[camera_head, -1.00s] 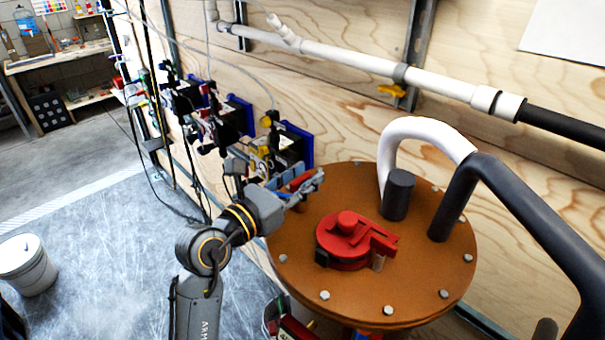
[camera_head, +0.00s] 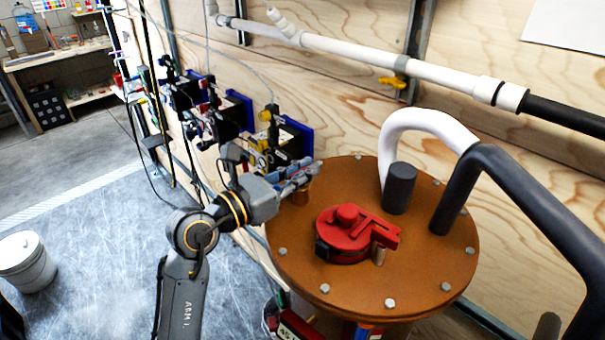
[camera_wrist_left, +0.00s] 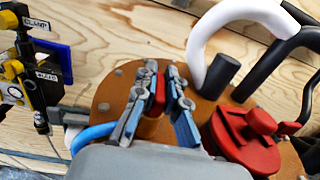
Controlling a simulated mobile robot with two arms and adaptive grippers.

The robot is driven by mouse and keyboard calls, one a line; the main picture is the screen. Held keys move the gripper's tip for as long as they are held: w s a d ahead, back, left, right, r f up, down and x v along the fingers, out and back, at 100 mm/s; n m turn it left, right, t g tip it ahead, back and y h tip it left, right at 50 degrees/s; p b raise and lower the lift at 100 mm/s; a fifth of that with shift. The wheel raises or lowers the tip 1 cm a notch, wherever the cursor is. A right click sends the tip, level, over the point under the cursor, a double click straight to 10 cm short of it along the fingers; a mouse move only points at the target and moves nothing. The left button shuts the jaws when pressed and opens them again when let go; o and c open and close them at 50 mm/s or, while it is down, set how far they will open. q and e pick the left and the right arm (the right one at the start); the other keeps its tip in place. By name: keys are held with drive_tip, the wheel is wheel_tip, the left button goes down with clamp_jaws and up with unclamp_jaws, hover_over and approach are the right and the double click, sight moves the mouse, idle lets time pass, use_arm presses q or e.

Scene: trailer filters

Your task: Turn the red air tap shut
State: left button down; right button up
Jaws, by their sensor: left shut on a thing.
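The red air tap (camera_wrist_left: 158,95) shows in the left wrist view as a narrow red handle above a brass-coloured body, near the left edge of the round brown lid. In the head view its brass body (camera_head: 303,192) shows below the fingertips, and the handle is mostly hidden by them. My left gripper (camera_head: 308,176) is shut on the tap's handle. In the left wrist view its fingers (camera_wrist_left: 157,92) lie on both sides of the red handle. My right gripper is in neither view.
The brown lid (camera_head: 410,270) carries a red clamp-like fitting (camera_head: 352,235), a dark stub (camera_head: 398,188) and a white-and-black bent pipe (camera_head: 425,122). Blue-backed wall devices (camera_head: 290,142) with cables hang left of the lid. A white bucket (camera_head: 27,262) stands on the floor.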

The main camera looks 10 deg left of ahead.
use_arm(q)
drive_tip(key=m+g+h+b, duration=0.2)
drive_tip(key=m+g+b, duration=0.1)
drive_tip(key=g+b, duration=0.1)
drive_tip(key=m+g+h+b, duration=0.3)
drive_tip(key=g+b, duration=0.1)
drive_tip(key=b, duration=0.1)
drive_tip(key=m+g+h+b, duration=0.2)
drive_tip(key=m+g+b, duration=0.1)
drive_tip(key=g+b, duration=0.1)
drive_tip(key=shift+f+m+g+h+b, duration=0.2)
drive_tip(key=shift+m+g+h+b, duration=0.1)
drive_tip(key=shift+m+g+b, duration=0.15)
drive_tip(key=m+g+b, duration=0.1)
drive_tip(key=m+g, duration=0.1)
drive_tip(key=g, duration=0.1)
drive_tip(key=shift+s+r, duration=0.1)
drive_tip(key=m+g, duration=0.1)
drive_tip(key=g, duration=0.1)
drive_tip(key=shift+r+m+g+b, duration=0.1)
drive_tip(key=shift+m+g+b, duration=0.15)
drive_tip(key=shift+g+b, duration=0.1)
drive_tip(key=shift+s+m+g+y, duration=0.15)
drive_tip(key=shift+m+g+y, duration=0.95)
drive_tip(key=shift+m+g, duration=0.85)
drive_tip(key=shift+n+g, duration=0.25)
drive_tip(key=shift+g, duration=0.4)
drive_tip(key=c, duration=1.4)
unclamp_jaws()
